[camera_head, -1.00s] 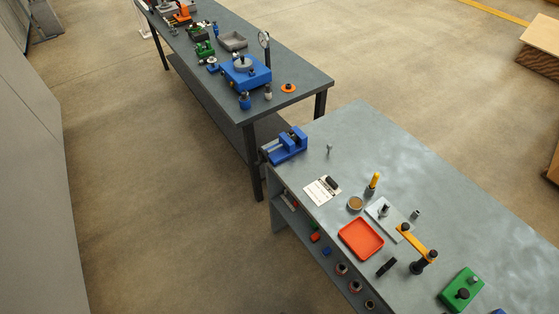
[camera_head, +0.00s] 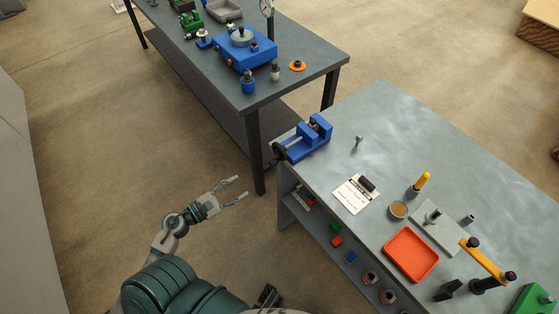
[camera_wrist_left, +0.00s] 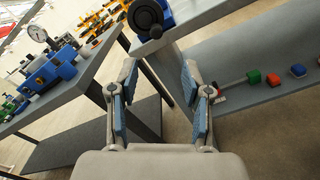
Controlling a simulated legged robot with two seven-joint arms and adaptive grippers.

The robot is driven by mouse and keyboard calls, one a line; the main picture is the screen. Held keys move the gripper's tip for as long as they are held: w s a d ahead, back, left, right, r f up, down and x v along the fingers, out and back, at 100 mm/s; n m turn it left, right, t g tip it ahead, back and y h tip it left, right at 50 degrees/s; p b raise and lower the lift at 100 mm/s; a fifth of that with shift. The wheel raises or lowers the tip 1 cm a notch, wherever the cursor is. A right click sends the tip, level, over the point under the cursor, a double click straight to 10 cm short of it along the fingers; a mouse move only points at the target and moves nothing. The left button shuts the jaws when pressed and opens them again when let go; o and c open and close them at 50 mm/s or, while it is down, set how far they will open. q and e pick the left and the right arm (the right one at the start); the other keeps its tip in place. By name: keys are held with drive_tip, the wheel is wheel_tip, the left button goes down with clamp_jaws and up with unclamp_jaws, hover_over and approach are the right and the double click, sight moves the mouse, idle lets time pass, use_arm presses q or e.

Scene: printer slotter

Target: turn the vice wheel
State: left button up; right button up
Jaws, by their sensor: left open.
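The blue vice (camera_head: 304,138) sits at the near left corner of the right-hand workbench. Its dark wheel (camera_head: 278,152) is on the vice's left end, by the table edge. The wheel also shows in the left wrist view (camera_wrist_left: 146,18), at the top, above the gap between my fingers. My left gripper (camera_head: 239,189) is open and empty, left of and below the wheel, apart from it. In the left wrist view my left gripper (camera_wrist_left: 160,95) shows two spread fingers with blue pads. A dark part of mine at the bottom of the head view is too unclear to read as the right gripper.
The right-hand workbench (camera_head: 390,115) holds a card, an orange tray (camera_head: 411,254) and a yellow-handled tool (camera_head: 421,182). Its lower shelf has coloured blocks (camera_head: 336,241). A second table with a blue machine (camera_head: 245,47) stands behind. Open floor lies left of the benches.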

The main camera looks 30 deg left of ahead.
use_arm(q)
drive_tip(key=p, duration=0.2)
approach(274, 163)
drive_tip(key=w, duration=0.5)
drive_tip(key=w+d, duration=0.1)
drive_tip(key=w, duration=0.1)
drive_tip(key=w+d+f+p, duration=0.1)
drive_tip(key=w+d, duration=0.1)
drive_tip(key=shift+w+d, duration=0.3)
drive_tip(key=shift+d, duration=0.05)
use_arm(e)
drive_tip(key=s+f, duration=0.4)
drive_tip(key=f, duration=0.4)
drive_tip(key=shift+d+f, duration=0.15)
drive_tip(key=shift+f, duration=0.15)
drive_tip(key=shift+s, duration=0.1)
use_arm(q)
drive_tip(key=shift+a, duration=0.15)
drive_tip(key=shift+c, duration=1.4)
drive_tip(key=shift+a, duration=0.2)
clamp_jaws()
use_arm(e)
drive_tip(key=shift+a, duration=0.2)
